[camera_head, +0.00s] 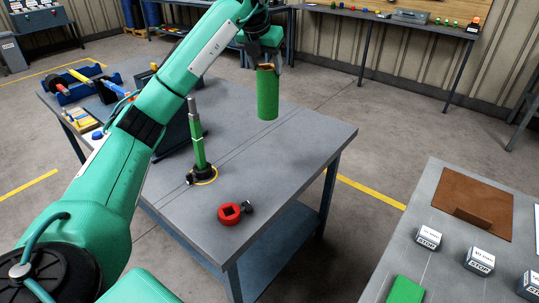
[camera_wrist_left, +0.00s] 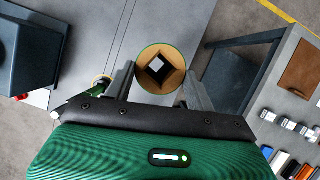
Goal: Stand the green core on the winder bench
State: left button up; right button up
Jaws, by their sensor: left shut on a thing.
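The green core (camera_head: 267,95) is an upright cylinder at the far right part of the grey bench (camera_head: 290,150). I cannot tell whether its bottom touches the bench top. My left gripper (camera_head: 266,66) is shut on its upper end. In the left wrist view the core (camera_wrist_left: 148,61) shows its brown end with a square hole, between the fingers of my left gripper (camera_wrist_left: 158,85). My right gripper is not in view.
A green and grey spindle (camera_head: 199,145) stands upright on the bench inside a yellow ring. A red collar (camera_head: 230,213) lies near the front edge. Blue trays (camera_head: 82,88) sit at the left end. Another table (camera_head: 430,262) with labelled blocks stands at the right. The bench's right side is clear.

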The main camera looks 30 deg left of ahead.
pick_arm(q)
jog(key=shift+w+d+f, duration=0.2)
jog(key=shift+d+f, duration=0.35)
notch_tip(320, 180, down, 16)
notch_tip(320, 180, down, 3)
jog(key=shift+f, duration=0.15)
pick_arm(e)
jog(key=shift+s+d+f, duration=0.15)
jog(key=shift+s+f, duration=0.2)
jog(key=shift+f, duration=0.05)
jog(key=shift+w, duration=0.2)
